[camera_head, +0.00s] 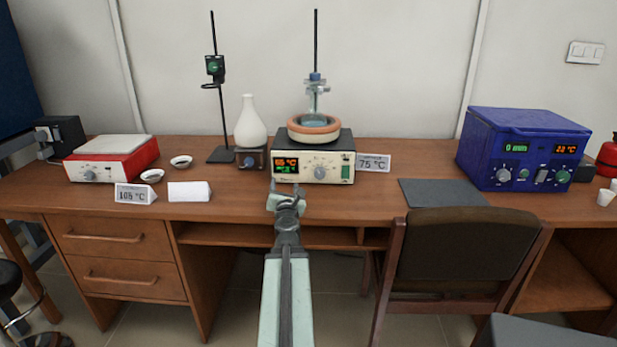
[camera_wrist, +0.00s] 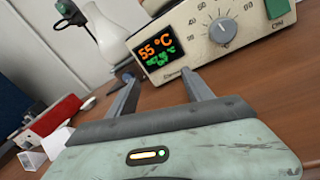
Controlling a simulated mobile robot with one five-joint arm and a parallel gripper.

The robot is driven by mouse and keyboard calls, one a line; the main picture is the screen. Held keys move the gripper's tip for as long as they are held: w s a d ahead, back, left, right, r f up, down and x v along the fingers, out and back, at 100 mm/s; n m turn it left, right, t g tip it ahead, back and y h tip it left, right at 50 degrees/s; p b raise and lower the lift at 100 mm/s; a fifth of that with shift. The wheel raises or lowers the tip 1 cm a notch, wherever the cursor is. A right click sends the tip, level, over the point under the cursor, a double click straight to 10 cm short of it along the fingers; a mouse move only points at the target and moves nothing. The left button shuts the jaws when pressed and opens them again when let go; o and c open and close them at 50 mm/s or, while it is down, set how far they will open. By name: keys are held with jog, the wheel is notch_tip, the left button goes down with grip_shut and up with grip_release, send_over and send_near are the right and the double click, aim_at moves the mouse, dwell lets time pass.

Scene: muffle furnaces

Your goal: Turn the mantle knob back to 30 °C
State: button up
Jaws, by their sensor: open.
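The heating mantle (camera_head: 313,158) stands on the desk at the middle, a cream-fronted dark box with an orange ring on top holding a clear flask. Its round grey knob (camera_head: 320,172) is at the middle of its front; it also shows large in the wrist view (camera_wrist: 222,30). The mantle's display reads 55 °C in orange in the wrist view (camera_wrist: 157,46), with smaller green text below that is hard to read. My gripper (camera_head: 287,190) is open and empty in front of the mantle, lower than and left of the knob, apart from it. Its two fingers (camera_wrist: 160,90) point toward the mantle's front.
A 75 °C card (camera_head: 373,163) stands right of the mantle, a dark mat (camera_head: 445,192) farther right. A white vessel (camera_head: 250,124) stands at its left. A red-and-white hotplate (camera_head: 111,158) and blue box (camera_head: 522,150) are toward the sides. A chair (camera_head: 460,255) stands front right.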

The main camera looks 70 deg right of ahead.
aim_at(320, 175)
jog(key=s+d+g, duration=0.1)
jog(key=s, duration=0.2)
jog(key=s+d+m, duration=0.1)
jog(key=s, duration=0.3)
jog(key=s+d+g+h, duration=0.1)
jog(key=s+d, duration=0.1)
jog(key=s, duration=0.2)
jog(key=shift+d+m+g, duration=0.1)
jog(key=shift+m+g, duration=0.2)
jog(key=shift+m, duration=0.1)
jog(key=x, duration=0.8)
jog(key=shift+w, duration=0.1)
grip_shut()
